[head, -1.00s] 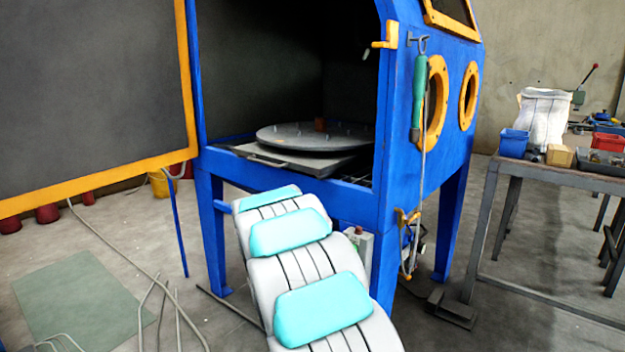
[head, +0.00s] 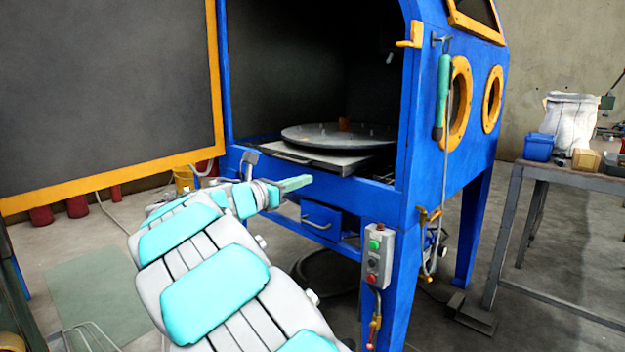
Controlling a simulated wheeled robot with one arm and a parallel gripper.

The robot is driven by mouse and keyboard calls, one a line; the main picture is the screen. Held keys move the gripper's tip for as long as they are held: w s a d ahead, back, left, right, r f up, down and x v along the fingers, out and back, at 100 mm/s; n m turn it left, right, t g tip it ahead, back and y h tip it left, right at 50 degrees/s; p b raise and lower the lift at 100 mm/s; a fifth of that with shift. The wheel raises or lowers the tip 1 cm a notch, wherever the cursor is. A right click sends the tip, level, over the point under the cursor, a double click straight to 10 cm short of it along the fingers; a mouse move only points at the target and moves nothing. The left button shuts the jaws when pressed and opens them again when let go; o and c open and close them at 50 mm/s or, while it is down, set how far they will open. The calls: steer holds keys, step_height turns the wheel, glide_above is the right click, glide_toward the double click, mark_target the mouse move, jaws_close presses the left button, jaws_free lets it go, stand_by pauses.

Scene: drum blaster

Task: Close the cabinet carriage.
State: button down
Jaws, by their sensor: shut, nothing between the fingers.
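The blue blast cabinet (head: 384,209) stands with its front open. Its carriage, a grey plate (head: 345,166) with a round dark turntable (head: 318,135) on it, sits inside the opening, its front edge and handle at the sill. How far it sticks out is hard to tell. My gripper (head: 297,184) shows as teal fingers in front of the cabinet. In the picture it is just below the carriage's front edge, apart from the handle. It is shut and empty. My arm reaches in from the bottom and hides part of the cabinet's lower left front.
The large orange-framed door (head: 110,90) stands open on the left. A blue drawer (head: 322,220) and a button box (head: 378,257) are on the cabinet's lower front. A workbench (head: 580,180) with a blue bin stands at right. Cables and rods lie on the floor at lower left.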

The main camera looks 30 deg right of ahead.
glide_toward(356, 161)
steer(key=shift+w+d+f, duration=0.1)
steer(key=shift+d+f, duration=0.05)
steer(key=shift+d, duration=0.05)
stand_by(0.4)
steer(key=shift+w+d+p, duration=0.1)
steer(key=shift+d+p, duration=0.2)
steer(key=shift+d, duration=0.15)
steer(key=p+x, duration=0.4)
steer(key=x, duration=0.4)
steer(key=shift+w+d, duration=0.15)
steer(key=shift+d, duration=0.15)
